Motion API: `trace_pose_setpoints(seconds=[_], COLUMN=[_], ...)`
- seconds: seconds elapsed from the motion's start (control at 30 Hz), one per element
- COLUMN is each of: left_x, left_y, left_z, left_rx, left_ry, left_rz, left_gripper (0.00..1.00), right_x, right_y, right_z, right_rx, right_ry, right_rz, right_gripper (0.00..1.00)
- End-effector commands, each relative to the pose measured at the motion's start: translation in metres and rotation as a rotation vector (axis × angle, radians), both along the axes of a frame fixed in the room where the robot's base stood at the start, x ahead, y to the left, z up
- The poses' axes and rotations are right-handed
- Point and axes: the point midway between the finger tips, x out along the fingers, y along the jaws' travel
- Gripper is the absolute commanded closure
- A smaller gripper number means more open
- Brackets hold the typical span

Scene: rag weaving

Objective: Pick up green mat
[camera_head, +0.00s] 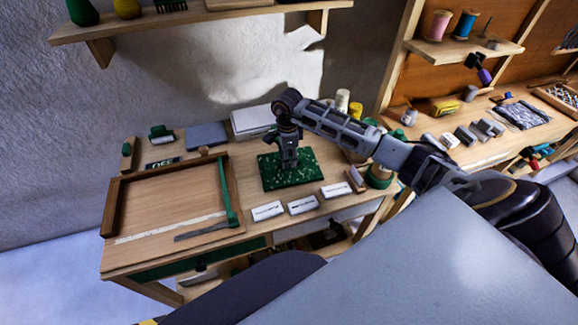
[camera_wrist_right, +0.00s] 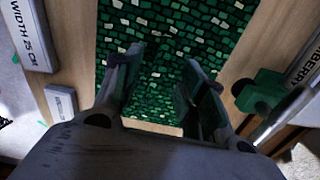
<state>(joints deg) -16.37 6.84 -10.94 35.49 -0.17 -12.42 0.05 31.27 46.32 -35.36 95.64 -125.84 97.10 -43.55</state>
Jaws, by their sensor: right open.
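The green mat (camera_head: 305,178), dark green with light and pale specks, lies flat on the wooden table. My right gripper (camera_head: 288,165) points down above the mat's middle in the head view and hides part of it. In the right wrist view the mat (camera_wrist_right: 175,40) fills the upper middle, and my right gripper (camera_wrist_right: 160,75) has its two fingers apart over it with nothing between them. Whether the fingertips touch the mat I cannot tell. My left gripper does not show.
A wooden frame board (camera_head: 165,200) with a green-handled bar lies left of the mat. White labelled blocks (camera_head: 302,204) sit along the front edge. A grey-blue book (camera_head: 206,135) and a white box (camera_head: 252,122) stand behind. Green spools (camera_head: 380,175) are to the right.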

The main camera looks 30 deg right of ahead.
Motion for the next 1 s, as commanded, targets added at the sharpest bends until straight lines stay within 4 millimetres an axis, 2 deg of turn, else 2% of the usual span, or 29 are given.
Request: trace_pose_setpoints(seconds=[0.1, 0.27, 0.67, 0.77, 1.0], left_x=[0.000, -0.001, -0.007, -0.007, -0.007], left_y=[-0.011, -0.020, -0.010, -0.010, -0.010], left_z=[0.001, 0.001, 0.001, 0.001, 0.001], left_rx=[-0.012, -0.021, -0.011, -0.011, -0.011], left_ry=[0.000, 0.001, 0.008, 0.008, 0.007], left_rz=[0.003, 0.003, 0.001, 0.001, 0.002], left_gripper=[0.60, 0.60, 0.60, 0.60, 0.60], right_x=[0.000, 0.000, 0.000, 0.000, 0.000], right_y=[0.001, 0.000, 0.000, 0.000, 0.000], right_z=[-0.011, -0.016, -0.016, -0.016, -0.016], right_rx=[0.002, 0.000, 0.000, 0.000, 0.000], right_ry=[0.002, 0.000, 0.000, 0.000, 0.000], right_rz=[0.000, -0.001, 0.000, 0.000, 0.000], right_gripper=[0.59, 0.59, 0.59, 0.69, 1.00])
